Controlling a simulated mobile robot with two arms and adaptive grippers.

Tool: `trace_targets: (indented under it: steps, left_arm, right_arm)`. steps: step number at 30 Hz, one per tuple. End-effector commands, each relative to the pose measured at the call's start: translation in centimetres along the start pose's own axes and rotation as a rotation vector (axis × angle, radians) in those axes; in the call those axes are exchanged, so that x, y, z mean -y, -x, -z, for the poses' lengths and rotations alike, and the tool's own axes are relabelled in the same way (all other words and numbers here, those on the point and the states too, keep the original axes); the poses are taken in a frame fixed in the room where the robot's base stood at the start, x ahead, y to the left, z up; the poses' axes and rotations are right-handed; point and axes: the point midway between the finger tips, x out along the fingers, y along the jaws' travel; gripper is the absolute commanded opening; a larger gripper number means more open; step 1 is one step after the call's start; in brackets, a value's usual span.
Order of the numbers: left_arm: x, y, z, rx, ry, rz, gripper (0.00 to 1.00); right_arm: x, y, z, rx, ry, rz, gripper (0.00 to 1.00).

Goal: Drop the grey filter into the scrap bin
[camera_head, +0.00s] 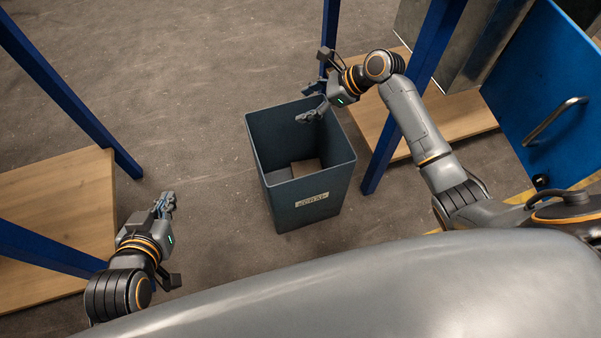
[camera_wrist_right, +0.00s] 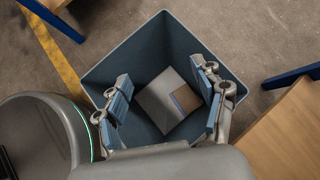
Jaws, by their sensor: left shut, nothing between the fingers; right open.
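The dark blue-grey scrap bin (camera_head: 310,203) stands upright on the floor with its label facing me. In the right wrist view, its rim (camera_wrist_right: 106,64) surrounds a light grey square shape with a brown patch, seemingly the grey filter (camera_wrist_right: 157,97), low inside the bin. In the head view only a brownish part and a grey part of the inside show. My right gripper (camera_head: 313,102) is open and empty above the far part of the bin opening, its fingers (camera_wrist_right: 166,92) apart. My left gripper (camera_head: 166,205) is shut and empty, left of the bin and apart from it.
Blue posts (camera_head: 405,95) with wooden boards (camera_head: 62,205) stand on both sides. A blue panel with a metal handle (camera_head: 555,120) is at the right. A yellow floor line (camera_wrist_right: 58,55) runs near the bin. The floor behind the bin is clear.

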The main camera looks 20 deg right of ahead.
Motion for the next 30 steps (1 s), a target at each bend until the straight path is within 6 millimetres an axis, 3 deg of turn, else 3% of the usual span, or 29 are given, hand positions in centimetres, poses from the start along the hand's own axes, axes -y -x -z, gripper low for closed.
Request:
trace_targets:
  steps: [9,15,30]
  left_arm:
    - [0.0,0.0,0.0,0.000,0.000,0.000,0.00]
    - [0.0,0.0,0.0,0.000,0.000,0.000,0.00]
    - [0.0,0.0,0.0,0.001,0.000,0.000,0.00]
  right_arm:
    - [0.0,6.8,0.1,-0.002,0.002,0.003,0.69]
    - [0.0,9.6,0.0,0.000,0.002,0.001,0.69]
    - [0.0,10.3,0.0,0.000,0.001,0.000,0.69]
